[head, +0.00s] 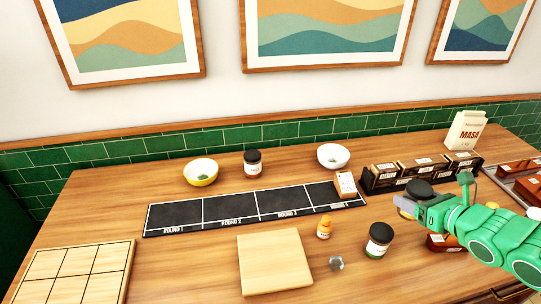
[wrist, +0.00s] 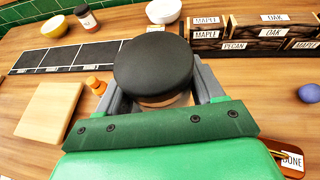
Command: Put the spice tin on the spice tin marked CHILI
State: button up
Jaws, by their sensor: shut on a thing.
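My gripper (head: 421,205) is at the right of the table, held above the wood. It is shut on a spice tin with a wide black lid (head: 419,188). In the wrist view the lid of the held spice tin (wrist: 152,62) faces the camera between the two fingers, and its label is hidden. One black-lidded tin (head: 253,163) stands upright behind the dark mat; it also shows in the wrist view (wrist: 88,20). Another black-lidded tin with a green band (head: 379,240) stands upright at the front. I cannot read CHILI on either tin.
A dark mat with round labels (head: 255,205) crosses the table. Two bowls (head: 200,172) (head: 333,156), a wooden board (head: 274,263), an orange bottle (head: 324,227) and a small glass (head: 336,264) stand around it. Labelled wood blocks in a black rack (head: 370,184) lie near my gripper.

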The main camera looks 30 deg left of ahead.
jog(key=w+a+r+n+g+y, duration=0.1)
jog(key=w+a+r+n+g, duration=0.1)
jog(key=a, duration=0.8)
jog(key=w+a+r+n+g+y, duration=0.1)
jog(key=a+r+n+g, duration=0.15)
jog(key=a, duration=0.85)
jog(key=s+a+r+n+g, duration=0.25)
jog(key=s+a, duration=0.25)
jog(key=a, duration=0.5)
jog(key=s+a+r+n+g, duration=0.25)
jog(key=s+a, duration=0.35)
jog(key=a, duration=0.3)
send_over(252, 154)
jog(key=shift+m+g, duration=0.25)
jog(key=shift+m, duration=0.1)
jog(key=shift+f, duration=6.5)
jog(key=shift+f, duration=0.2)
